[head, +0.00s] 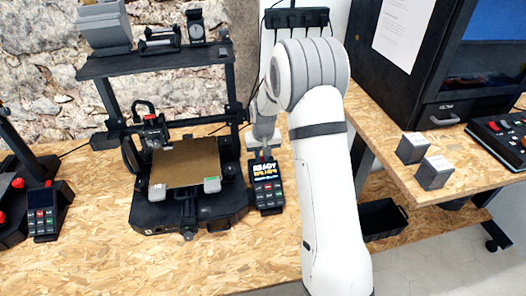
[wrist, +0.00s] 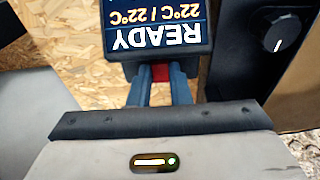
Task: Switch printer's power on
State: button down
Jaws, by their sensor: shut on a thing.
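The printer (head: 190,205) stands on the wooden bench in the head view, with a tan bed plate. Its control box (head: 266,187) is at its right side. The box's lit screen (wrist: 160,30) reads READY and 22°C / 22°C, upside down in the wrist view. A small red switch (wrist: 160,71) shows at the box's edge, between my fingers. My gripper (wrist: 161,84) is shut on this red switch; its blue fingers reach to the box edge and partly hide the switch. In the head view my gripper (head: 264,152) is at the far end of the control box.
Another printer with its own control box (head: 43,212) stands at the left. A large black enclosed printer (head: 415,75) and two small grey blocks (head: 434,172) are on the right bench. A dark knob (wrist: 283,31) is close by in the wrist view. The front bench is clear.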

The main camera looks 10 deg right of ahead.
jog(key=shift+w+g+p, duration=0.2)
jog(key=shift+g+p, duration=0.2)
jog(key=shift+g, duration=0.4)
jog(key=c, duration=1.3)
grip_release()
jog(key=shift+c, duration=0.2)
jog(key=shift+r, duration=0.1)
notch_tip(320, 180, up, 8)
jog(key=b, duration=0.1)
jog(key=shift+s+f, duration=0.1)
jog(key=shift+f, duration=0.1)
